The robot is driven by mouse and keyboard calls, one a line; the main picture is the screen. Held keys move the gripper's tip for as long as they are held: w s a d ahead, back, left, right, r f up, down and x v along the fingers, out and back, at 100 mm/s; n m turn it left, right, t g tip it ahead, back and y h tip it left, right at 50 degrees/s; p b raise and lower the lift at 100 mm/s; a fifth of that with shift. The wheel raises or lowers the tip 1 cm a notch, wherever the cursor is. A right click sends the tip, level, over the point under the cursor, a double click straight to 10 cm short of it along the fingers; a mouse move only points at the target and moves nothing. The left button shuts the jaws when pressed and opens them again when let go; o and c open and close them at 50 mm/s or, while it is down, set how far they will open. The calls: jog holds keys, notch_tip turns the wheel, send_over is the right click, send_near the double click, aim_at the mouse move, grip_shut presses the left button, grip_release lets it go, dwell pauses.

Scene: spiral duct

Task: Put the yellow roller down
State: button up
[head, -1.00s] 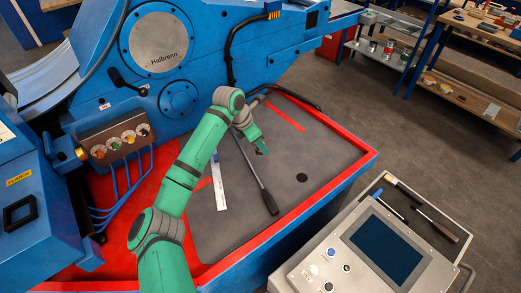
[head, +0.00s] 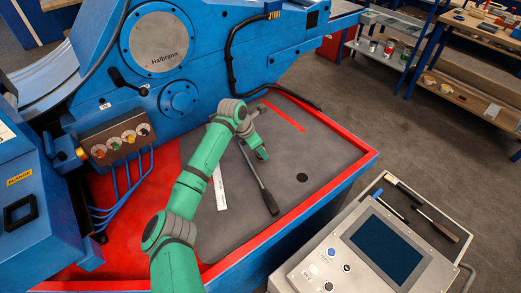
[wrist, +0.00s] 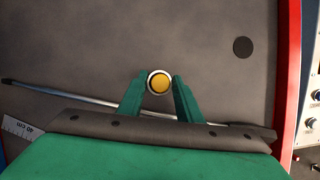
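The yellow roller (wrist: 160,83) shows end-on in the wrist view, as a round yellow face with a pale rim. It sits between the two fingertips of my gripper (wrist: 159,84), which appear to touch it on both sides. In the head view my gripper (head: 262,154) is over the grey bed plate (head: 325,155) of the blue machine. The roller cannot be made out in that view. I cannot tell whether its lower end touches the plate.
A long bar with a dark handle (head: 270,202) lies on the plate close to my gripper, beside a white ruler (head: 221,188). A dark round spot (head: 302,178) is to the right. Red edging (head: 325,195) borders the plate. A control console (head: 375,250) stands front right.

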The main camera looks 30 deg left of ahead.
jog(key=o, duration=0.4)
jog(key=shift+r, duration=0.1)
jog(key=v, duration=1.2)
